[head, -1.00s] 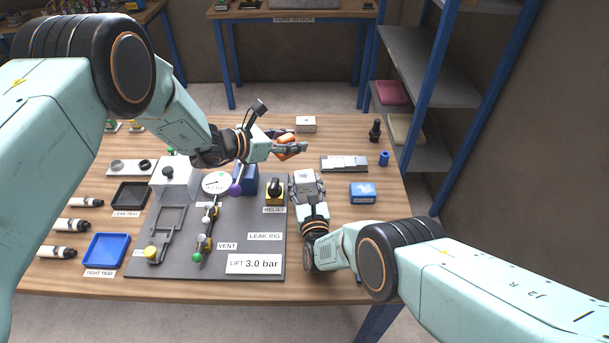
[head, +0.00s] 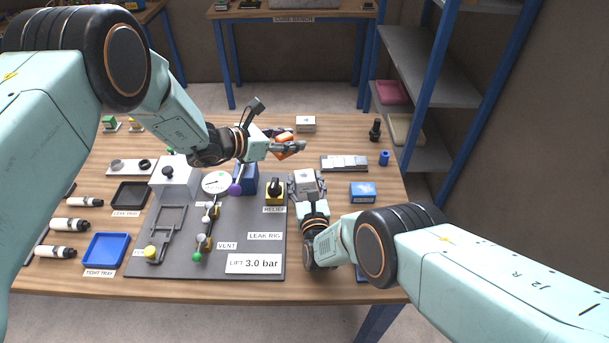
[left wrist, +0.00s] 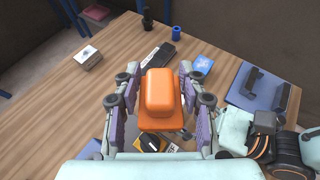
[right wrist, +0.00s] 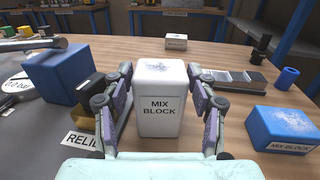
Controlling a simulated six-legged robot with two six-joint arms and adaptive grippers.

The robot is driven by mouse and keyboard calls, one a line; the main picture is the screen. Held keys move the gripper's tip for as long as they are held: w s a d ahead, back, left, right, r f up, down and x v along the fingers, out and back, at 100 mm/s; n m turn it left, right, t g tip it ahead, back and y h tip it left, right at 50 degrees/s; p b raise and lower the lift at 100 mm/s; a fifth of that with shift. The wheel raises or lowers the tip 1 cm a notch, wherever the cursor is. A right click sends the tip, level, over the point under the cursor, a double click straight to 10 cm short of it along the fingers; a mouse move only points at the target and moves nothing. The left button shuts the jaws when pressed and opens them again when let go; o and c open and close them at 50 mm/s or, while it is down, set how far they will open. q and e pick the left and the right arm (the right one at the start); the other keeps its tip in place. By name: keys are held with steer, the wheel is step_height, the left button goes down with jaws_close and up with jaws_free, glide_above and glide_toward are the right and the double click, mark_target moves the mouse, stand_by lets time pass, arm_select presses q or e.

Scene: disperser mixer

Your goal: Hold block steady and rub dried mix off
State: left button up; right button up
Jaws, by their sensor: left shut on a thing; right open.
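A white block (right wrist: 159,104) labelled MIX BLOCK stands upright on the table, with a dark speckled smudge on its top. It also shows in the head view (head: 306,181). My right gripper (right wrist: 160,93) is open, with one finger on each side of the block; I cannot tell whether they touch it. My left gripper (left wrist: 160,92) is shut on an orange block-shaped tool (left wrist: 160,92), which also shows in the head view (head: 285,140). It holds the tool above the table, behind and left of the white block.
A blue block (right wrist: 288,126), also labelled MIX BLOCK, with a pale patch on top, stands to the right. Another smudged white block (right wrist: 176,41) stands farther back. The grey leak rig (head: 262,222) lies to the left. A tray of grey pieces (head: 344,163) sits behind right.

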steer(key=shift+r, duration=0.15)
steer(key=o, duration=0.6)
steer(key=shift+c, duration=0.2)
steer(key=shift+s, duration=0.1)
steer(key=shift+s+d, duration=0.2)
steer(key=shift+s, duration=1)
steer(key=shift+s+d, duration=0.2)
steer(key=shift+s, duration=1.05)
steer(key=shift+s+d, duration=0.2)
steer(key=shift+s, duration=1)
steer(key=shift+w+a, duration=0.2)
steer(key=shift+w, duration=1.05)
steer(key=shift+w+a, duration=0.15)
steer(key=shift+w, duration=1.1)
steer(key=shift+w+a, duration=0.2)
steer(key=shift+w, duration=1.05)
arm_select(q)
steer(key=shift+r, duration=0.1)
arm_select(e)
steer(key=shift+f, duration=0.3)
